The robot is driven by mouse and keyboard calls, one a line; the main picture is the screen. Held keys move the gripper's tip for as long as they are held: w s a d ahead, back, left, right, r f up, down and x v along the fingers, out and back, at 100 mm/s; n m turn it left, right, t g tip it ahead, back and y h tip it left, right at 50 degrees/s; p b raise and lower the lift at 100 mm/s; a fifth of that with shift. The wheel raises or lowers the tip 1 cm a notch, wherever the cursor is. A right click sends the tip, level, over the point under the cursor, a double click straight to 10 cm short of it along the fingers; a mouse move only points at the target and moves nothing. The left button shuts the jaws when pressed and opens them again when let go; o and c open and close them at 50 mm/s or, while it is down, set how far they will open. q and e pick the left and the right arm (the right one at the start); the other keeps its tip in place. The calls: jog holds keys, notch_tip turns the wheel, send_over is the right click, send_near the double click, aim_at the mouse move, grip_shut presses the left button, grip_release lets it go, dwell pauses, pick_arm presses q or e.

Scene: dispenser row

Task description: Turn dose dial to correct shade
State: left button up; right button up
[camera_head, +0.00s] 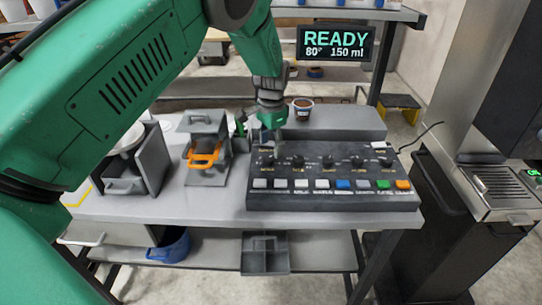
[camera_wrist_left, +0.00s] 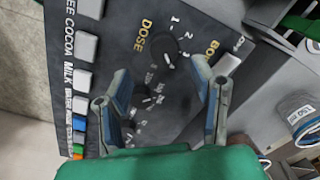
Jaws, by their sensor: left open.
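The dose dial (camera_wrist_left: 165,46) is a dark round knob on a dark grey control panel (camera_head: 335,150), beside the yellow DOSE lettering and white marks 1, 2, 3. My left gripper (camera_head: 271,128) hangs over the left end of the panel in the head view and hides part of it. In the left wrist view, the left gripper (camera_wrist_left: 158,80) has its two fingers apart with nothing between them. The dose dial lies beyond the fingertips, and I cannot tell contact. My right gripper is out of view.
A display (camera_head: 336,43) reads READY, 80°, 150 ml. Several coloured buttons (camera_head: 343,184) line the panel's front, with more knobs (camera_head: 327,161) behind. A brown-filled cup (camera_head: 302,108) stands behind the panel. A grey unit with an orange handle (camera_head: 204,157) stands to its left.

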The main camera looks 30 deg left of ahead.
aim_at(269, 158)
pick_arm(q)
jog(key=f, duration=0.2)
jog(key=a+f, duration=0.1)
jog(key=f, duration=0.1)
jog(key=shift+s+f, duration=0.15)
jog(key=shift+f, duration=0.25)
jog(key=shift+a+f, duration=0.3)
jog(key=shift+f, duration=0.05)
jog(key=shift+d, duration=0.2)
jog(key=shift+d+r, duration=0.1)
jog(key=shift+d, duration=0.2)
jog(key=c, duration=1.1)
